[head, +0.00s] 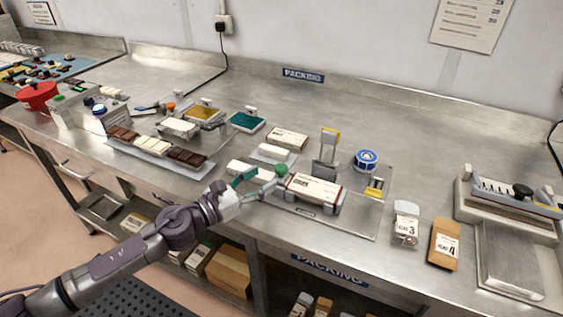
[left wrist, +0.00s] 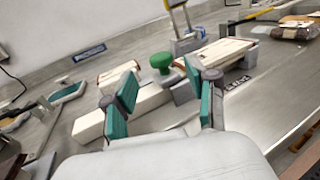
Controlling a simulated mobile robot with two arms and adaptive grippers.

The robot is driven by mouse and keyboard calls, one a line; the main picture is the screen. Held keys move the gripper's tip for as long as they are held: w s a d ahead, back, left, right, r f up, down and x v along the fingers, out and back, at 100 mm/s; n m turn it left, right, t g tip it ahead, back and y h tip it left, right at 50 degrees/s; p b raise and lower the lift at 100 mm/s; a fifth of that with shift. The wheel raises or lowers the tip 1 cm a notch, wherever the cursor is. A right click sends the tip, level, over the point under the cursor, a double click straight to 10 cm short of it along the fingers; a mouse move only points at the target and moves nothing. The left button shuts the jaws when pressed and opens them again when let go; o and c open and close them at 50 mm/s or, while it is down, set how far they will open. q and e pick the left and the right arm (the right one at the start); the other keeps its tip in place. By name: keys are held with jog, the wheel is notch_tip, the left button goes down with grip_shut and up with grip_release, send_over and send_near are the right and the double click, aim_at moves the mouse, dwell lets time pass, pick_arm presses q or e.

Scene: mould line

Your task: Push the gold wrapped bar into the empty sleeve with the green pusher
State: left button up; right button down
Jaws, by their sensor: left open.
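The green pusher's round knob (head: 282,170) stands at the left end of a grey holder. In the left wrist view the knob (left wrist: 160,62) shows ahead, between the fingertips. A white printed sleeve (head: 314,187) lies in the holder just right of the knob; it also shows in the left wrist view (left wrist: 222,56). I cannot see into the sleeve or clearly make out a gold wrapped bar. My left gripper (head: 263,177) is open and just left of the knob, apparently not touching it. My right gripper is not in view.
White blocks (head: 240,168) lie close to my left gripper. Another printed box (head: 287,138) stands behind. A yellow-topped upright (head: 330,138) and blue tape roll (head: 366,160) stand beyond the sleeve. A chocolate tray (head: 183,166) lies left. Clear bench lies at the back right.

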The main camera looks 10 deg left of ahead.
aim_at(276, 170)
pick_arm(q)
jog(key=x, duration=0.7)
jog(key=shift+d+p, duration=0.1)
jog(key=shift+p, duration=0.3)
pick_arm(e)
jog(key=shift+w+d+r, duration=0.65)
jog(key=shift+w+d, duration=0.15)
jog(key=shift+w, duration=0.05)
pick_arm(q)
jog(key=c, duration=1)
grip_shut()
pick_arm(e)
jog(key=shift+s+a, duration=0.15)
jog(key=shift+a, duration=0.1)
